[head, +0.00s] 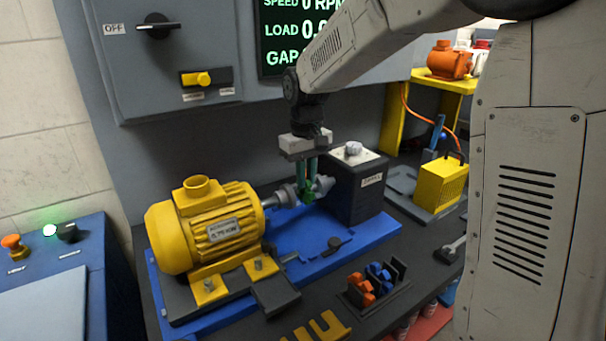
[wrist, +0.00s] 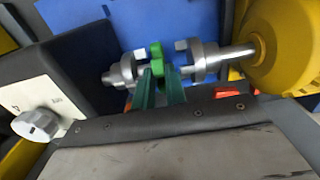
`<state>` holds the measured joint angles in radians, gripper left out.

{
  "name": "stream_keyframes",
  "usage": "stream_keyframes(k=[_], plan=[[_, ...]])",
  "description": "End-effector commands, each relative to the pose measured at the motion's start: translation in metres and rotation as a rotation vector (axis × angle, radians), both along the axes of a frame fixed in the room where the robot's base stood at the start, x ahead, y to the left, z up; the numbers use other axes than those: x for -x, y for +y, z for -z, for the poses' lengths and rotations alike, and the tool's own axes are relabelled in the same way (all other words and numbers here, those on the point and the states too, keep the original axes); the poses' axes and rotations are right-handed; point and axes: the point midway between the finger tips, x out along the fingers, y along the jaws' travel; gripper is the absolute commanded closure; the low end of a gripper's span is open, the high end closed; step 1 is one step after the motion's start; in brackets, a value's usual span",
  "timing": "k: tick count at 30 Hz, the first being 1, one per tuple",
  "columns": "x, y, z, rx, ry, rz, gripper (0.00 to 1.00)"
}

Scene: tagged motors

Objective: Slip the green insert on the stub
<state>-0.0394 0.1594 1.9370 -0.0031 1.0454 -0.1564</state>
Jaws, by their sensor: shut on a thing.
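The green insert (head: 308,194) is between the two grey coupling halves, above the blue bed. It also shows in the wrist view (wrist: 157,54). My gripper (head: 308,180) has green fingers, shut on the insert from above; they also show in the wrist view (wrist: 158,88). The grey stub (head: 325,185) on the dark block's side is close beside the insert; in the wrist view the stub (wrist: 124,73) is left of it. The motor-side hub (wrist: 203,60) is right of the insert, with a visible gap. Whether insert and stub touch, I cannot tell.
The yellow motor (head: 212,228) stands left of the coupling and the dark block (head: 358,188) right of it, both close to my fingers. A holder with orange and blue inserts (head: 371,283) is at the front. A yellow bracket (head: 320,328) lies near the front edge.

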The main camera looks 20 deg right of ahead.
Motion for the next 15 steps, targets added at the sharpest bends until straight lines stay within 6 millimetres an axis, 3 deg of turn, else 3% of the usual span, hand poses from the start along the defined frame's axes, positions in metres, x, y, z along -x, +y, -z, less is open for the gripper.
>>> stream_keyframes(k=[15], plan=[[-0.004,-0.022,0.0,0.001,-0.001,0.001,1.0]])
